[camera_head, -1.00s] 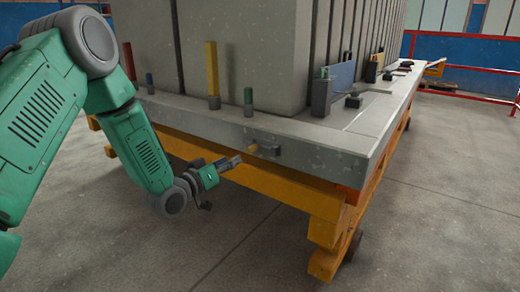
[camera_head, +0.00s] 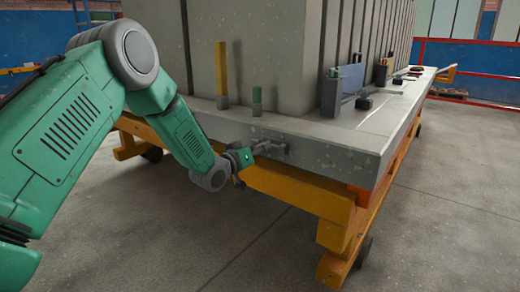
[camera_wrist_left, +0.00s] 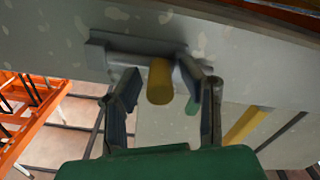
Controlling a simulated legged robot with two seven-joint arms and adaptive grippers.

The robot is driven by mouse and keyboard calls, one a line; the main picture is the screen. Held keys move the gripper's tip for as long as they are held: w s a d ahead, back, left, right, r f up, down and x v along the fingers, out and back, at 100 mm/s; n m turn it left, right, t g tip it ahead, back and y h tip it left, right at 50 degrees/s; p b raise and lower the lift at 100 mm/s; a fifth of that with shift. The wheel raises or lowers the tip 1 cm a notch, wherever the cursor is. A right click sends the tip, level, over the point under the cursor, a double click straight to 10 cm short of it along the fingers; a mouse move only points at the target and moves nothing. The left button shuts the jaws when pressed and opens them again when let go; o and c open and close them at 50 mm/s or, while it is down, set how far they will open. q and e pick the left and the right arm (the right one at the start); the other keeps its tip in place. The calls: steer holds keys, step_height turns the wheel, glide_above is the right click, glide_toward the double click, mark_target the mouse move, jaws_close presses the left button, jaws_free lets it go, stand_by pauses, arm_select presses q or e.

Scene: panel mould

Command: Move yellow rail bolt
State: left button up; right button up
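The yellow rail bolt (camera_wrist_left: 160,82) sticks out from a grey bracket (camera_wrist_left: 120,50) on the side of the slab in the left wrist view. My left gripper (camera_wrist_left: 168,88) is open, with one finger on either side of the bolt; I see gaps between the fingers and the bolt. In the head view my left gripper (camera_head: 256,150) is at the slab's front side face, by the bracket (camera_head: 276,149), and hides the bolt there. My right gripper is in neither view.
A tall yellow post (camera_head: 221,75) and a short green-topped post (camera_head: 257,102) stand on the slab (camera_head: 340,148) above my gripper. Large concrete panels (camera_head: 270,50) rise behind them. An orange trolley frame (camera_head: 300,195) is below; the floor (camera_head: 450,210) at right is clear.

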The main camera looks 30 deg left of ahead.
mark_target(279, 149)
arm_select(q)
steer(key=shift+a, duration=0.1)
jaws_close()
steer(key=d, duration=0.1)
steer(key=d+p, duration=0.1)
steer(key=d, duration=0.1)
steer(key=d+p, duration=0.1)
steer(key=d, duration=0.1)
steer(key=shift+s+d, duration=0.25)
steer(key=shift+f, duration=0.1)
steer(key=shift+o, duration=1.6)
jaws_free()
steer(key=shift+s, duration=0.1)
